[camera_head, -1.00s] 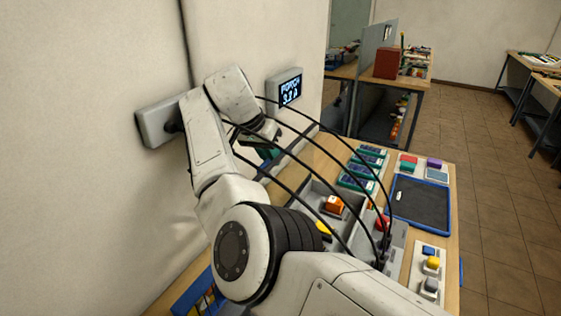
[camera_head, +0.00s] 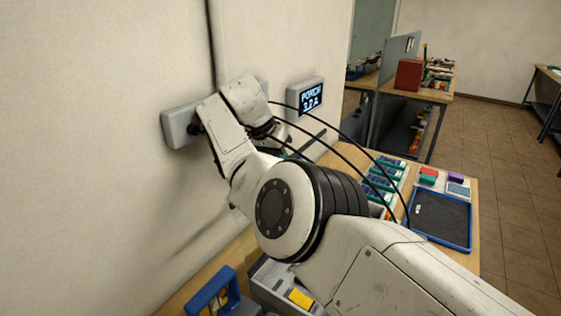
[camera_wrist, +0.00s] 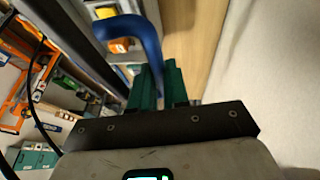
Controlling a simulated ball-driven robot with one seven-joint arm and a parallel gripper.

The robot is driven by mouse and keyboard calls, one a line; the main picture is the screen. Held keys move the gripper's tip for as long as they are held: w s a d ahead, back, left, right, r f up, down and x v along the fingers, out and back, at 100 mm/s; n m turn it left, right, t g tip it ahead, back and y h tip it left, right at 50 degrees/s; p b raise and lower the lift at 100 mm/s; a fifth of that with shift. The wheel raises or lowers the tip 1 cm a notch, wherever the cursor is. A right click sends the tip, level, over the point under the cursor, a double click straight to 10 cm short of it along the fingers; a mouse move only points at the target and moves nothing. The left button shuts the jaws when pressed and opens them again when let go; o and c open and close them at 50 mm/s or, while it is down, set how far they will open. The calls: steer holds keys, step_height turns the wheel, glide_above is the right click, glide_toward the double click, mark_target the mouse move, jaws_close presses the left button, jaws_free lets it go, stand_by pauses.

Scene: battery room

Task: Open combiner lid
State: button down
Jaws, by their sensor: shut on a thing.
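My gripper shows in the wrist view as two green fingers (camera_wrist: 160,82). They are shut on what looks like the lower end of a curved blue handle (camera_wrist: 130,27). The exact contact is hidden between the fingers. A dark grey bar or panel edge (camera_wrist: 75,42) runs diagonally left of the fingers; I cannot tell whether it is the combiner lid. In the head view my gripper is close to the wall, mostly hidden behind my wrist. An open grey box (camera_head: 262,285) with a yellow part (camera_head: 300,298) shows low in the head view, partly behind my arm.
A grey wall unit (camera_head: 180,124) and a display (camera_head: 311,97) reading about 3.2 A are on the wall by my arm. A blue arch-shaped thing (camera_head: 212,290) stands at the near bench end. Green modules (camera_head: 382,178) and a blue-rimmed tray (camera_head: 441,250) lie right. Black cables arc across.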

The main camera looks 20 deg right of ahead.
steer(key=shift+s+d+f, duration=0.1)
steer(key=shift+s+f, duration=0.15)
steer(key=shift+f, duration=0.65)
steer(key=c, duration=1.5)
jaws_free()
steer(key=shift+o, duration=0.8)
steer(key=shift+w+d+f, duration=0.1)
steer(key=shift+d, duration=0.15)
steer(key=shift+o, duration=1.1)
steer(key=shift+a+r, duration=0.1)
steer(key=shift+r, duration=0.2)
steer(key=shift+w+a+r, duration=0.1)
steer(key=shift+a+r, duration=0.2)
steer(key=shift+r, duration=0.2)
steer(key=b+v, duration=0.1)
steer(key=v, duration=0.8)
steer(key=shift+r, duration=0.35)
steer(key=shift+a, duration=0.1)
